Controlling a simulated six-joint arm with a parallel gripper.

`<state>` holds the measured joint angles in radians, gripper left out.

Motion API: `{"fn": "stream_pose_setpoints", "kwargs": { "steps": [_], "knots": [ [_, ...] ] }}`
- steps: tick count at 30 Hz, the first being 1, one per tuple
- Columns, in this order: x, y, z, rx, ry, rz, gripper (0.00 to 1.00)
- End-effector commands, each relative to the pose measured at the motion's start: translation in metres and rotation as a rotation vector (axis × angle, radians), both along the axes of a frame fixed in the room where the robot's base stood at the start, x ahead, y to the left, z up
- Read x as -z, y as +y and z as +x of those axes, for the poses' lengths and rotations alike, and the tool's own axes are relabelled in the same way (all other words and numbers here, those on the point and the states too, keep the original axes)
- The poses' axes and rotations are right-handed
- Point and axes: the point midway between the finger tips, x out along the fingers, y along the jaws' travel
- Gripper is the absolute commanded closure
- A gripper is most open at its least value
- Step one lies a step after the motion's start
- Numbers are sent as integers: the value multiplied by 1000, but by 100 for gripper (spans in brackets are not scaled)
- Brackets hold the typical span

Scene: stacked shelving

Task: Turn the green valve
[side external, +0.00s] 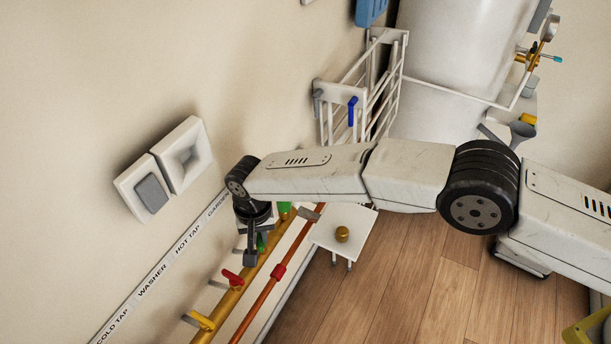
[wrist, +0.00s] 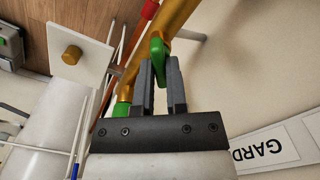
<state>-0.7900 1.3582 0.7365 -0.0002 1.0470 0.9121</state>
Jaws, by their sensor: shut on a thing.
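The green valve (wrist: 157,55) sits on the yellow pipe, and its handle stands between my fingers in the wrist view. My gripper (wrist: 159,72) is shut on this handle near its fingertips. In the side view the green valve (side external: 261,242) shows as a small patch beside my gripper (side external: 250,258), which points down at the pipe by the wall. My fingers and wrist hide part of the valve there.
A red valve (side external: 232,277) and a yellow valve (side external: 204,321) sit farther along the yellow pipe (side external: 230,299). An orange-red pipe (side external: 262,300) runs beside it. A white box with a brass knob (side external: 342,234) is close on the right. A labelled strip (side external: 165,268) and switches (side external: 184,155) are on the wall.

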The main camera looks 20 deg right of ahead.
Motion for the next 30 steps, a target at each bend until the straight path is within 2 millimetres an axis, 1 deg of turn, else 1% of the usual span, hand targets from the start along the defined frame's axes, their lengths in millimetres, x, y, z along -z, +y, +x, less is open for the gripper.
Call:
{"fn": "stream_pose_setpoints", "kwargs": {
  "steps": [5,17,20,30],
  "knots": [
    [0,1,-1,76,1,2,100],
    [0,2,-1,96,1,2,100],
    [0,2,-1,136,1,2,100],
    [-1,2,-1,345,1,2,100]
  ]
}}
